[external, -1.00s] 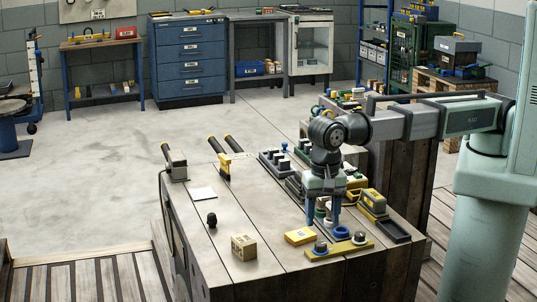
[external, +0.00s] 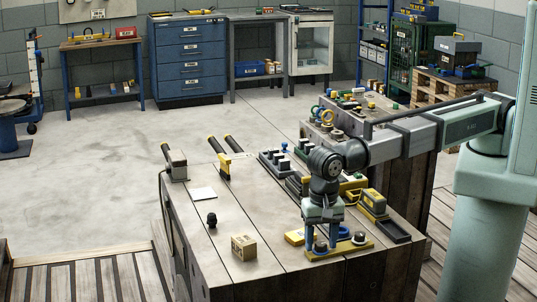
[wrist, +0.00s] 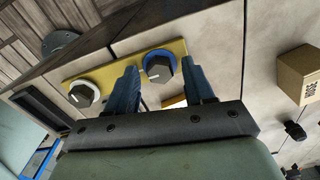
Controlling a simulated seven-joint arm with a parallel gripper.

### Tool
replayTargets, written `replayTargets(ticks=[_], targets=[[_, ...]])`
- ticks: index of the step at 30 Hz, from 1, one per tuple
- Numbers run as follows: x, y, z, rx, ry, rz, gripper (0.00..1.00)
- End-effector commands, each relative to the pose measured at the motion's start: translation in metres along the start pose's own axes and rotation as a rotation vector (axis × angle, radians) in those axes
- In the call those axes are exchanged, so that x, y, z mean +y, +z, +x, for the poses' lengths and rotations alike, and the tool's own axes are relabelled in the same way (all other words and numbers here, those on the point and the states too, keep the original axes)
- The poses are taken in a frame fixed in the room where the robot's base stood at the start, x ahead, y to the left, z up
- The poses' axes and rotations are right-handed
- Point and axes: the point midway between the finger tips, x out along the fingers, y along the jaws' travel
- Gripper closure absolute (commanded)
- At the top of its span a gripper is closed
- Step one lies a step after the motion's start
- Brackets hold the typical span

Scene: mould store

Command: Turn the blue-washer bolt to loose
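The blue-washer bolt (wrist: 158,68) has a dark head with a white mark and sits on a yellow plate (wrist: 118,69). In the external view the bolt (external: 320,247) is at the plate's left end. My gripper (wrist: 161,66) is open, with its blue fingers pointing down. In the wrist view the bolt head appears between the fingertips, with a gap on both sides. I cannot tell whether the fingertips are level with the head. A second bolt with a white washer (wrist: 83,95) sits at the other end of the plate.
A cardboard box (external: 244,247) stands left of the plate. A black tray (external: 394,231) and a yellow-grey case (external: 373,202) are to the right. A dark knob (external: 212,220) stands on the open left part of the bench.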

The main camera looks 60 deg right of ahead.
Motion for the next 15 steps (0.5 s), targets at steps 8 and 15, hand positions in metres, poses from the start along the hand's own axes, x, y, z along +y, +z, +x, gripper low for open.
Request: replayTargets(ticks=[8, 15], targets=[[0.0000, 0.0000, -0.0002, 0.000, 0.000, 0.000, 0.75], [0.0001, 0.0000, -0.0003, 0.000, 0.000, 0.000, 0.98]])
